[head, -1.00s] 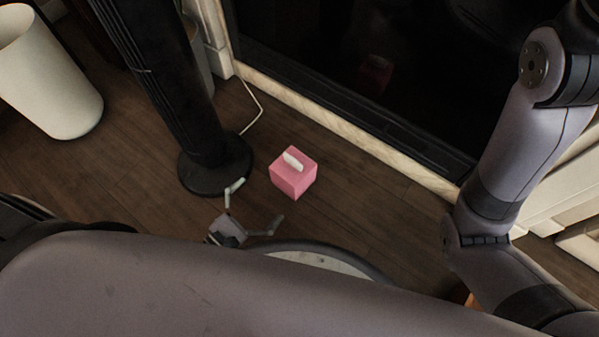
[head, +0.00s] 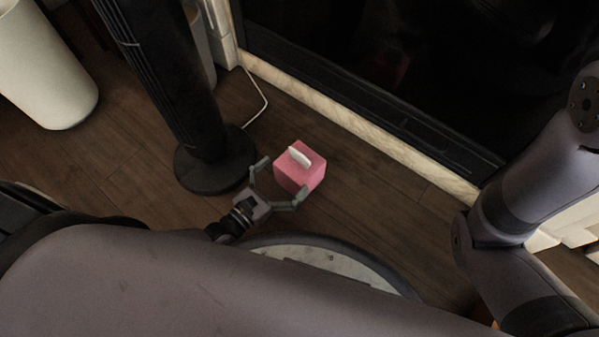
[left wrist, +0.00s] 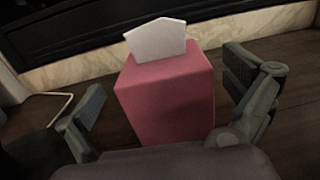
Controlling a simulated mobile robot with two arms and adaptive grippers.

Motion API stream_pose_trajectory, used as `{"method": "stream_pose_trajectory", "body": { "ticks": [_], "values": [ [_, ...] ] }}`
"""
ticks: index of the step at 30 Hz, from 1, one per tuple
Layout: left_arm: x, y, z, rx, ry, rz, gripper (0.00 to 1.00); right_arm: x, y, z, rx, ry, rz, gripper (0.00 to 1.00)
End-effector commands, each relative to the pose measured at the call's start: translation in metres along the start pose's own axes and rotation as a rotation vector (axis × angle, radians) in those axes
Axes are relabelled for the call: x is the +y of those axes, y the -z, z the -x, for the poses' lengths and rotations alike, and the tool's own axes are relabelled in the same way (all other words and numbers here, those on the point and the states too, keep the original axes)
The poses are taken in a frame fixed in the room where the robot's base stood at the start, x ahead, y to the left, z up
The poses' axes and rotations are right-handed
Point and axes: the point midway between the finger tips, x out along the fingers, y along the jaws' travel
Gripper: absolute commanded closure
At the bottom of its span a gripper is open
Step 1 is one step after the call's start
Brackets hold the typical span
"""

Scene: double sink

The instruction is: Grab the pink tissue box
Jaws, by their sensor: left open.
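The pink tissue box (head: 301,170) stands upright on the wood floor, with a white tissue sticking out of its top. It also shows in the middle of the left wrist view (left wrist: 168,97). My left gripper (head: 280,180) is open, its two fingers spread on either side of the near part of the box. In the left wrist view, the left gripper (left wrist: 168,95) has a finger to the left and a finger to the right of the box, with gaps showing. My right gripper is not in view; only right arm links show at the right.
A black tower fan (head: 214,165) on a round base stands just left of the box, near the left gripper. A white bin (head: 45,75) is at the upper left. A dark glass panel with a pale stone edge (head: 360,125) runs behind the box. Floor to the right is clear.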

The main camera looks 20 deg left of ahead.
Motion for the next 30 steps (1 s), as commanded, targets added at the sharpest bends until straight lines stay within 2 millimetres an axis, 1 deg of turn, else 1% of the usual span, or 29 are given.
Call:
{"method": "stream_pose_trajectory", "body": {
  "ticks": [5,9,12,15,22,30],
  "values": [
    [-0.001,0.007,-0.013,-0.003,0.0,0.0,0.0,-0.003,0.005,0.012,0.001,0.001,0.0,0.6],
    [-0.002,0.015,-0.033,-0.005,0.0,0.0,0.0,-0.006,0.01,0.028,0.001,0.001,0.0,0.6],
    [-0.001,0.012,-0.047,-0.005,-0.001,0.0,0.0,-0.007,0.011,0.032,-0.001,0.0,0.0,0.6],
    [-0.002,0.012,-0.053,-0.002,0.0,-0.001,0.0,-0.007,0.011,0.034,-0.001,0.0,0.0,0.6],
    [-0.002,0.01,-0.054,0.0,0.0,-0.001,0.0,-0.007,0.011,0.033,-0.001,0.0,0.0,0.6],
    [-0.002,0.01,-0.054,0.0,0.0,-0.001,0.17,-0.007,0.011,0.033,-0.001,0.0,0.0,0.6]
  ]
}}
